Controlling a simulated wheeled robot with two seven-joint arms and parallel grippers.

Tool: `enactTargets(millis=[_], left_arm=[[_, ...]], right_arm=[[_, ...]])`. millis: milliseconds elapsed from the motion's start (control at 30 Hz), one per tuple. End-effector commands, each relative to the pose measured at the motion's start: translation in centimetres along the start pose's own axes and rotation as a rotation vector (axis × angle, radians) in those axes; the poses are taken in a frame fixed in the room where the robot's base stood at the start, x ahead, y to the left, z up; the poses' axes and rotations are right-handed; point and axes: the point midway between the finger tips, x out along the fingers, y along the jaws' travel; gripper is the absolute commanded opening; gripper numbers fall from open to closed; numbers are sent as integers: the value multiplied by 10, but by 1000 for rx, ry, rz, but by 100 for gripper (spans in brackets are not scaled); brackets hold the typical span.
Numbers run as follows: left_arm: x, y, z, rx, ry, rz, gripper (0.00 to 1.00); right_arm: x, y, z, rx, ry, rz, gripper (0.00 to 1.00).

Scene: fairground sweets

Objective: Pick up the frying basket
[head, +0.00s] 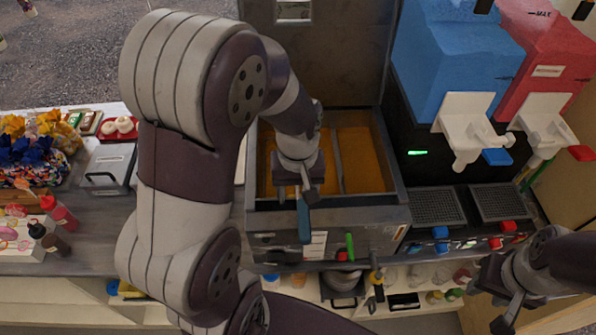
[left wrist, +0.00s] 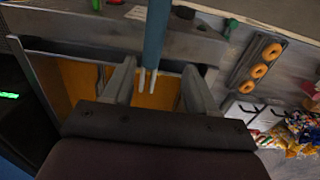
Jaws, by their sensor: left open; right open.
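The frying basket shows mainly by its blue handle (head: 304,220), which sticks out over the front edge of the steel fryer (head: 375,222). In the left wrist view the handle (left wrist: 156,35) ends in two pale metal prongs; the mesh body is hidden. The fryer holds orange-brown oil (head: 362,160) in two wells. My left gripper (head: 303,192) is above the fryer's front, over the handle. In the left wrist view its open fingers (left wrist: 158,85) stand on either side of the prongs, with gaps. My right gripper (head: 497,290) is open and empty at the lower right.
Blue (head: 455,60) and red (head: 540,70) slush machines stand right of the fryer, with drip grates below. A tray of doughnuts (left wrist: 259,71) lies beside the fryer. Sweets and bottles fill the left counter. A shelf with cups and tools is below.

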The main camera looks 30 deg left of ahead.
Motion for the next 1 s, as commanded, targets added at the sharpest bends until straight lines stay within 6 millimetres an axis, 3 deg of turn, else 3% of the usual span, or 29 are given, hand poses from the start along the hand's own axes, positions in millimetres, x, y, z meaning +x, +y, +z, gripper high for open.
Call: enactTargets(millis=[400, 633, 667, 833, 1000], left_arm=[[61, 6, -6, 1, -1, -1, 57], [66, 6, -7, 1, 2, 1, 57], [66, 6, -7, 1, 1, 1, 54], [66, 6, -7, 1, 1, 1, 0], [66, 6, -7, 1, 3, 2, 0]], right_arm=[[-20, 0, -3, 0, 0, 0, 40], [-19, 0, -2, 0, 0, 0, 40], [-19, 0, -2, 0, 0, 0, 40], [-19, 0, -2, 0, 0, 0, 40], [-19, 0, -2, 0, 0, 0, 40]])
